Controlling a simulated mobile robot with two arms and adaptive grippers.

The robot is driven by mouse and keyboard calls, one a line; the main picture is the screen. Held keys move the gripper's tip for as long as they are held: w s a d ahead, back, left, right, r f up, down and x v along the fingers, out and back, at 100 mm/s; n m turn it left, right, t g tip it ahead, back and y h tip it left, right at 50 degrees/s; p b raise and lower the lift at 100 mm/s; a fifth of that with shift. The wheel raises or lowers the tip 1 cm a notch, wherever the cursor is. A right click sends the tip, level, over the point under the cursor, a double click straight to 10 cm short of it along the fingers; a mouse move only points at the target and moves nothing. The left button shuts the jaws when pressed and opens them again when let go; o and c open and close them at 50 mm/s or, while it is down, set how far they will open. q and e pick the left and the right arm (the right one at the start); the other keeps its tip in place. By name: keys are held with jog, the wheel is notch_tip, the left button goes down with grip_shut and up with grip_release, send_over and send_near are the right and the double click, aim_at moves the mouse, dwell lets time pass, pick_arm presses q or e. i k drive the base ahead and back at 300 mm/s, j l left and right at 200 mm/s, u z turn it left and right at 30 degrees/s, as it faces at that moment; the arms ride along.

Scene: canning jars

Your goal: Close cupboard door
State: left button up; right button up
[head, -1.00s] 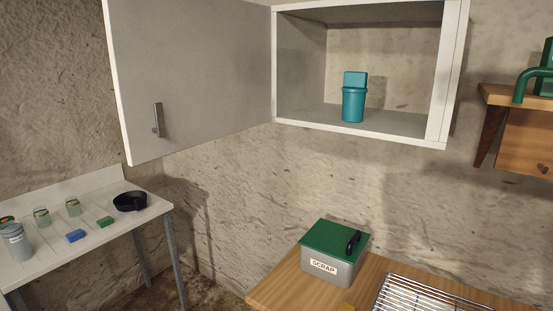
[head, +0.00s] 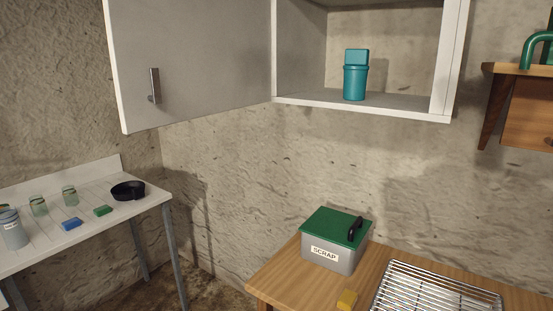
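The cupboard door (head: 200,60) stands wide open to the left of the white wall cupboard (head: 360,108). It is a flat grey panel with white edges, and its upper part is cut off by the picture's top. A dark metal handle (head: 154,86) sits near its lower left, free edge. Inside the cupboard a teal canister (head: 355,75) stands upright on the bottom shelf. Neither of my grippers is in the head view, so their state is hidden.
A white table (head: 90,230) with jars stands left. A wooden shelf (head: 520,70) is right.

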aim_at(211, 57)
jog(key=j+z, duration=0.1)
jog(key=z, duration=0.5)
jog(key=i+j+z, duration=0.15)
jog(key=j+z, duration=0.35)
jog(key=j, duration=0.4)
jog(key=j+z, duration=0.5)
jog(key=j, duration=0.95)
jog(key=k+j, duration=0.1)
jog(key=j, duration=0.45)
jog(key=k+j, duration=0.1)
jog(key=j, duration=0.45)
